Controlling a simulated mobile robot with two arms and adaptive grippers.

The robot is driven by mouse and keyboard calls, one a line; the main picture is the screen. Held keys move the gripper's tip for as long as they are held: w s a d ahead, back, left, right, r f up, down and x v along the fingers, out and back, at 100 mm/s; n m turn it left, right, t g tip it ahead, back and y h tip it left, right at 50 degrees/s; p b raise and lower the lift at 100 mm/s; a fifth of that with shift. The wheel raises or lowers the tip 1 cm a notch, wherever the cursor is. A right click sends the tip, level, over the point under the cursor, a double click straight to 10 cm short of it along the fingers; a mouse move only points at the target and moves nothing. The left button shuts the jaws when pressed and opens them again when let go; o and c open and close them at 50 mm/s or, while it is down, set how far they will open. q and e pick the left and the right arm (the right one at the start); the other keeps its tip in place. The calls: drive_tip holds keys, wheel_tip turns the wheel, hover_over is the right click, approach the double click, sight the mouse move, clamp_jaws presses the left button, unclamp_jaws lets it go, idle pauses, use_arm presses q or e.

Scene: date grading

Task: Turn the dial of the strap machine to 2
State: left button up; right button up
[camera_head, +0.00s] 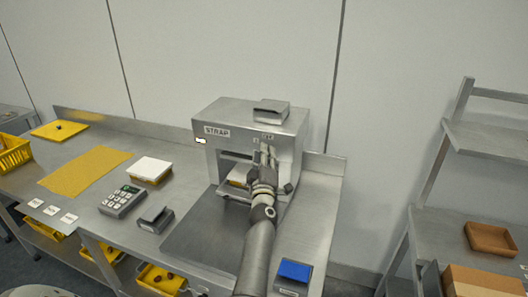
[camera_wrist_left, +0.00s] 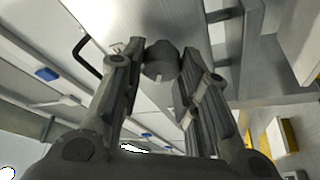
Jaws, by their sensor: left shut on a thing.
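The strap machine (camera_head: 225,112) is a steel box with a STRAP label, standing at the back of the steel counter. My left gripper (camera_head: 265,160) reaches up to the right part of its front face. In the left wrist view, the dark round dial (camera_wrist_left: 162,62) sits between the two fingers, and my left gripper (camera_wrist_left: 160,72) is shut on it. A small pale mark shows on the dial's edge. In the head view the gripper hides the dial, and its number marks cannot be read. My right gripper is not in view.
Left on the counter are a white-topped box (camera_head: 152,167), a keypad device (camera_head: 120,201), a dark device (camera_head: 155,219) and a yellow mat (camera_head: 85,170). A blue-topped block (camera_head: 295,270) lies front right. A shelf rack (camera_head: 485,138) stands right.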

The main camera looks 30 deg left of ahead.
use_arm(q)
drive_tip(key=shift+n, duration=0.3)
drive_tip(key=o, duration=1)
